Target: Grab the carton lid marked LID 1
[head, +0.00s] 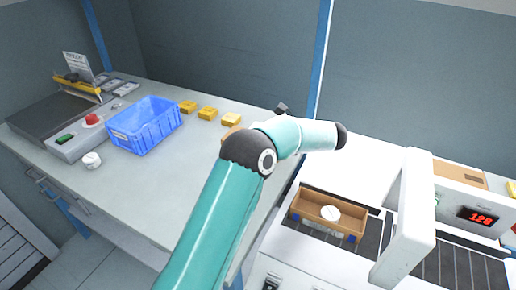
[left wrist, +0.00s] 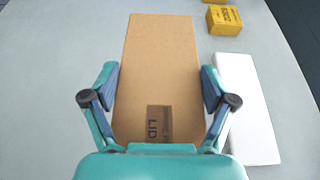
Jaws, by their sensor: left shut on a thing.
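In the left wrist view a flat brown carton lid (left wrist: 160,70) lies between the two fingers of my left gripper (left wrist: 160,92). A dark label (left wrist: 159,124) near its close end reads LID; I cannot read a number. The fingers are shut on the lid's long sides. In the head view only a small brown piece of the lid (head: 229,133) shows on the left bench, and my own arm hides the rest of it and most of the gripper. My right gripper is not in view.
A blue crate (head: 145,128) and yellow boxes (head: 207,113) stand on the left bench. A white block (left wrist: 245,105) lies close right of the lid. An open brown carton (head: 330,211) holding a white round thing sits on the right machine's rollers, beside a white arch (head: 412,215).

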